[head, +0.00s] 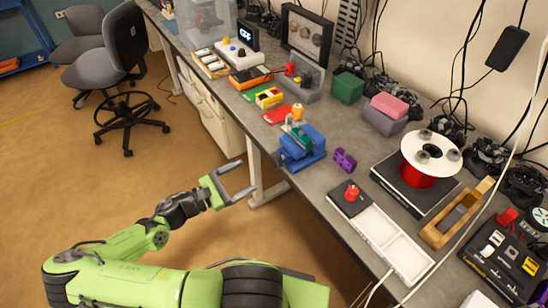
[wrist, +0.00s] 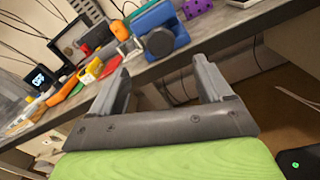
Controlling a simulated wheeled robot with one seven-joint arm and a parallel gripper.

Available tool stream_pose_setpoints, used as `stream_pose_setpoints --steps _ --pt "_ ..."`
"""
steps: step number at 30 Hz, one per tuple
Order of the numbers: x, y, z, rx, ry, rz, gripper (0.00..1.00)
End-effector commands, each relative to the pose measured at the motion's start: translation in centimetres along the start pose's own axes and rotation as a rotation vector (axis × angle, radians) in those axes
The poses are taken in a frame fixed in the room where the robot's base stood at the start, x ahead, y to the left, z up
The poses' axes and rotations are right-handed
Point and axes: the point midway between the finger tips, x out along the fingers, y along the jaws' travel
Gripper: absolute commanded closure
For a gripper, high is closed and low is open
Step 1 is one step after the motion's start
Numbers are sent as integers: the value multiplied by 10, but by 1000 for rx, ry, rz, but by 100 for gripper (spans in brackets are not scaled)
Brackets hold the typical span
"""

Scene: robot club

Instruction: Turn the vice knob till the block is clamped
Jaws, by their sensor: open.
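The blue vice (head: 303,158) stands near the front edge of the grey bench, with a teal piece (head: 298,136) at its top that looks like the block. I cannot tell whether the jaws touch it. In the wrist view the vice (wrist: 181,33) is at the top, and its round dark knob (wrist: 160,42) faces me. My gripper (head: 248,177) is open and empty, off the bench's front edge, left of the vice and apart from it. In the wrist view the knob lies beyond and between my open fingers (wrist: 160,66).
A purple part (head: 344,160) sits just right of the vice. Red and green plates and a yellow block (head: 269,98) lie behind it to the left. A white tray with a red knob (head: 352,192) is nearer right. The floor before the bench is clear; an office chair (head: 115,60) stands far left.

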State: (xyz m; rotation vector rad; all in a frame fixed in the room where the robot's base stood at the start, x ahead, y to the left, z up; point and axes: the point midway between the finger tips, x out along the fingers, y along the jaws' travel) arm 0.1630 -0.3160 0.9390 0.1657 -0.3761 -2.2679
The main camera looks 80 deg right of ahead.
Motion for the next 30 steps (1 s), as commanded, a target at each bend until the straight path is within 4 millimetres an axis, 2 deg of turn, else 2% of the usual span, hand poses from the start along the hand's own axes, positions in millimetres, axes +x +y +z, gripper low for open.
stream_pose_setpoints --steps 1,6,12,16,24,30 --pt "14 -2 0 0 -5 -5 21" --pt "58 -2 1 2 -5 -5 21" --pt "98 -1 0 3 -2 -3 21" --pt "110 -1 0 4 0 -1 21" --pt "111 0 0 4 2 1 23" --pt "111 0 0 4 2 0 53"
